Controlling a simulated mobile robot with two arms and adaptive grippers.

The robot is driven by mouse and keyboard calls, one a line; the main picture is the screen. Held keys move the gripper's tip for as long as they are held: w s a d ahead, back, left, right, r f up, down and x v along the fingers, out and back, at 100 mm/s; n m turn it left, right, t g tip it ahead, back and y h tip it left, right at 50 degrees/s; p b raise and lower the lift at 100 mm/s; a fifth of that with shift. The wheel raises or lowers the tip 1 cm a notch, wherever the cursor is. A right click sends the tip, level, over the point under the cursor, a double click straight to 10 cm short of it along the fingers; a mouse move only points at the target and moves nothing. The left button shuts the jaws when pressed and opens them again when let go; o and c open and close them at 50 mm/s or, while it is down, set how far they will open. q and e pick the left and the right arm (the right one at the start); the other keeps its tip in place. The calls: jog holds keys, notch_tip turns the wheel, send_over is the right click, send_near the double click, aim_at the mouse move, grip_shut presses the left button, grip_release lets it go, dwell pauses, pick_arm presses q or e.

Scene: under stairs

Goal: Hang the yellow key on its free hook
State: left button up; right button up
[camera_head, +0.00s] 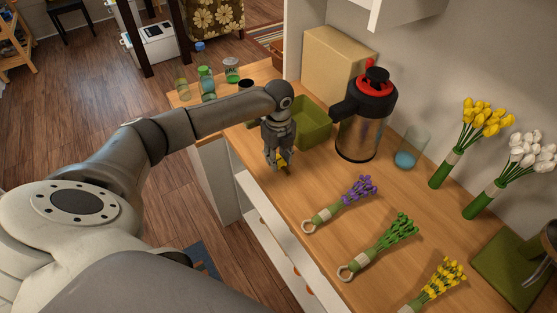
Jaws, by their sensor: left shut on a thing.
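My left gripper (280,163) points down over the wooden counter (310,180), near its front edge. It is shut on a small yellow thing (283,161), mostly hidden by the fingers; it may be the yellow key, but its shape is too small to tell. I cannot tell if it touches the counter. I see no hook in this view. My right gripper is not in view.
A green box (313,128) stands just behind the gripper, with a red-topped steel jug (361,130) to its right. Bunches of purple (338,205), green (378,246) and yellow flowers (437,284) lie at right. Jars (207,85) stand at the far left.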

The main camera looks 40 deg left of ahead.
pick_arm(q)
jog(key=shift+r+b, duration=0.35)
jog(key=shift+r, duration=0.15)
notch_tip(320, 180, up, 2)
jog(key=shift+r+b, duration=0.15)
jog(key=shift+b, duration=0.4)
jog(key=s+r+b, duration=0.1)
jog(key=s+r, duration=0.2)
jog(key=s, duration=0.1)
jog(key=s+r+b, duration=0.1)
jog(key=s+r, duration=0.2)
jog(key=s, duration=0.2)
jog(key=s+r+b, duration=0.1)
jog(key=s+r, duration=0.2)
jog(key=s, duration=0.2)
jog(key=shift+d+r, duration=0.25)
jog(key=shift+r, duration=0.1)
